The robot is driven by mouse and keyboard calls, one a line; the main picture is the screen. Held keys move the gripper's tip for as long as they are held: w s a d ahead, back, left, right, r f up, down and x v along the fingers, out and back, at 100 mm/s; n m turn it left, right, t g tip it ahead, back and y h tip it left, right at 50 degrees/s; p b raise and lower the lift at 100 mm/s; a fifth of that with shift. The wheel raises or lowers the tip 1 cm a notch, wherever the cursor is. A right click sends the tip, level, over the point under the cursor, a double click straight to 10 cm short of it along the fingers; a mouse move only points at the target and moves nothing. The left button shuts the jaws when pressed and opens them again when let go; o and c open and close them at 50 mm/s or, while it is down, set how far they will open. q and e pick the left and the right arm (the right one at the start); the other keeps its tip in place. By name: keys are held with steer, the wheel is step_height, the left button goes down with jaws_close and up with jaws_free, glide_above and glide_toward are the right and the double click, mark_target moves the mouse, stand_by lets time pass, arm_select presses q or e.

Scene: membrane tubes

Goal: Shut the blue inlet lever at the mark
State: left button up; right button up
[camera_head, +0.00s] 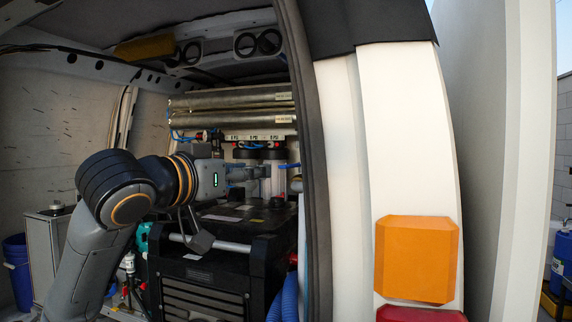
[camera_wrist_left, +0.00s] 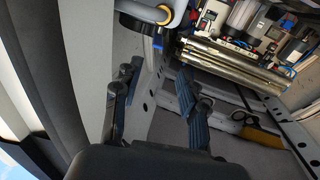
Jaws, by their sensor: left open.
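My left gripper (camera_head: 258,172) reaches from the left into the back of the van, just in front of the membrane equipment. In the left wrist view my left gripper (camera_wrist_left: 158,70) is open, its two dark fingers apart with nothing between them. A small blue lever (camera_wrist_left: 158,42) shows beyond the fingertips, close under a grey pipe end (camera_wrist_left: 170,18). In the head view a blue piece (camera_head: 289,166), likely the same lever, lies just right of the fingertips. No contact shows. I cannot make out a mark. My right gripper is not in view.
Silvery membrane tubes (camera_head: 232,98) lie above the gripper. A black machine (camera_head: 215,262) with a front bar stands below the arm. The van's white door edge (camera_head: 400,130) closes off the right.

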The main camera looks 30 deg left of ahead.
mark_target(281, 167)
arm_select(q)
steer(key=w+p, duration=0.2)
steer(key=w, duration=0.8)
steer(key=shift+p, duration=0.3)
steer(key=shift+w+a, duration=0.1)
steer(key=shift+w, duration=0.35)
steer(key=c, duration=0.7)
jaws_close()
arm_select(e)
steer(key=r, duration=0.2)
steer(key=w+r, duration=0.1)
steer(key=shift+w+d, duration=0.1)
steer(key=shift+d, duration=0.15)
